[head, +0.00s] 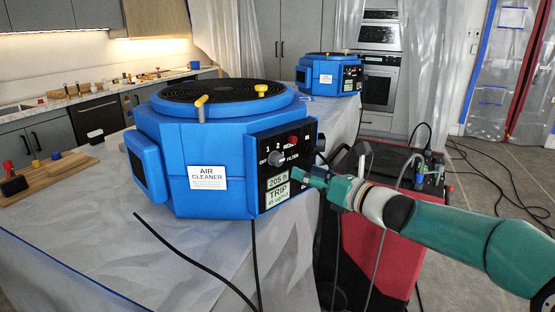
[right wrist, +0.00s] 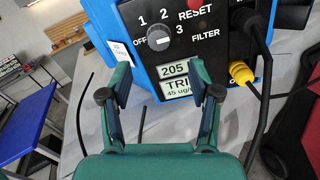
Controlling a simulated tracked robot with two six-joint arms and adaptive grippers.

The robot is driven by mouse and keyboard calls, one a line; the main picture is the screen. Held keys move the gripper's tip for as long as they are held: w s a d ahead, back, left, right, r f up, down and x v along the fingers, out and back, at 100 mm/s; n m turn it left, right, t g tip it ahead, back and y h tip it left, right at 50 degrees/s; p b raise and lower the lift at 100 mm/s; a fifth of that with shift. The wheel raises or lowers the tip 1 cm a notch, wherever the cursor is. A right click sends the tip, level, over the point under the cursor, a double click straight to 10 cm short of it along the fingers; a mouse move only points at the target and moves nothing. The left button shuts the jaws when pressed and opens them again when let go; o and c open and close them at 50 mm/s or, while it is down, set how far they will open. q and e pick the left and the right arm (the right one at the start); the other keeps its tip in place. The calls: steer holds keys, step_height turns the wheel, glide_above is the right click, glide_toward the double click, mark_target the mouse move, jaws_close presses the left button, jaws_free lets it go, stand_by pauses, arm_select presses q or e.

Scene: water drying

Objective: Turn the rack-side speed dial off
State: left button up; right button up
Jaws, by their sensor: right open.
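A blue air cleaner (head: 205,150) stands on the covered table. Its black control panel (head: 288,160) carries a grey speed dial (head: 275,158) marked OFF, 1, 2, 3. The dial also shows in the right wrist view (right wrist: 158,38), but its exact setting is hard to read. A label below reads 205 and TRIP. My right gripper (head: 308,180) is in front of the panel's lower part, its fingers open and empty. In the right wrist view the gripper (right wrist: 160,75) has its fingertips apart, just below the dial. I cannot tell which cleaner is the rack-side one. My left gripper is out of view.
A second blue cleaner (head: 328,75) stands farther back. A red reset button and a yellow cable plug (right wrist: 241,73) sit on the near panel, with black cables beside it. A red and black cart (head: 375,235) is to the right. A wooden board (head: 50,175) lies at left.

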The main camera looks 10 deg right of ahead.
mark_target(280, 161)
steer(key=p+x, duration=0.2)
steer(key=x, duration=0.7)
steer(key=shift+w+a, duration=0.2)
steer(key=shift+w, duration=0.05)
